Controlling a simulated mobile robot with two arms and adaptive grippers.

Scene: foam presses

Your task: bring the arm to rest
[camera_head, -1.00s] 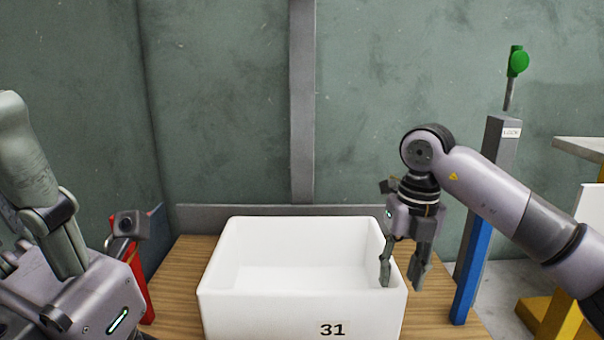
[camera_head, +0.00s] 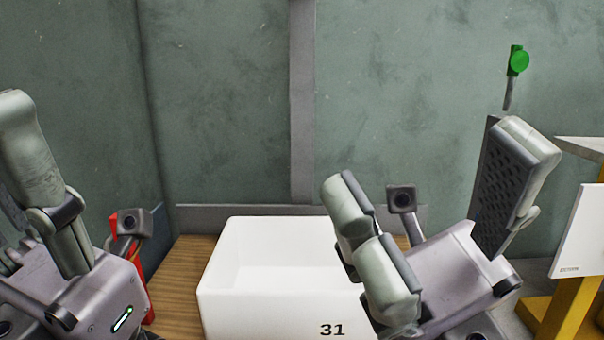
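My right gripper (camera_head: 435,190) is large in the lower right of the head view. Its two padded fingers are spread wide apart and hold nothing. It is nearer the camera than the white bin (camera_head: 240,312) and hides the bin's right side. My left gripper is at the left edge, with one finger (camera_head: 45,185) raised and its body (camera_head: 95,295) below. The rest of it is cut off by the frame, so its opening does not show fully.
The white bin marked 31 stands on a wooden table (camera_head: 178,285) and looks empty inside. A red post (camera_head: 140,270) is behind my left gripper. A green-knobbed lever (camera_head: 517,62) stands at the right, near a yellow stand (camera_head: 565,290) and a white panel (camera_head: 582,235).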

